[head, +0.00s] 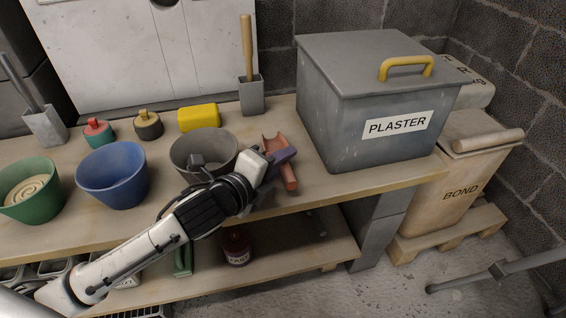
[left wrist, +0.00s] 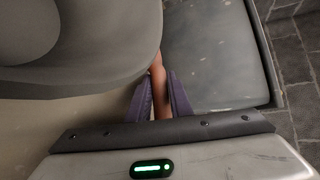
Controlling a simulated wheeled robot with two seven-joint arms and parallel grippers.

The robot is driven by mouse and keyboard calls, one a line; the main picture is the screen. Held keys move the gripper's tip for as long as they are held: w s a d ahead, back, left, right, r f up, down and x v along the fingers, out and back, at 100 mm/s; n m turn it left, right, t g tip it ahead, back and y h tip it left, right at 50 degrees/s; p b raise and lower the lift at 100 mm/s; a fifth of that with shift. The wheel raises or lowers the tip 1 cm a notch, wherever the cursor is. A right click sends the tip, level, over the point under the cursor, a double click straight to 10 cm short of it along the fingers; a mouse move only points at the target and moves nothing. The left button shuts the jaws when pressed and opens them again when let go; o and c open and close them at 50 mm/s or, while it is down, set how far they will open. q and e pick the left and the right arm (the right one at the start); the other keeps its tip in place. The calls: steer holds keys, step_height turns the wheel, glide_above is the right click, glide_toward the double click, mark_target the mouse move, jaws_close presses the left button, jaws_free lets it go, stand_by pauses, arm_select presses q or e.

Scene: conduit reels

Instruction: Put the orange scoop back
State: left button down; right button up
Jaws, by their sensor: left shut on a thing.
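In the left wrist view the orange handle (left wrist: 158,88) lies between the two purple fingers. I cannot tell whether the scoop touches the bench. The PLASTER bin's lid (head: 375,50), with a yellow handle, is closed. My right gripper is not in view.
A blue bucket (head: 113,176) and a green bucket (head: 32,190) stand at left. A BOND sack (head: 455,185) is on a pallet at right.

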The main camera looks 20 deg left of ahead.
arm_select(q)
steer(key=shift+r, duration=0.1)
steer(key=c, duration=1.9)
jaws_free()
steer(key=shift+o, duration=0.2)
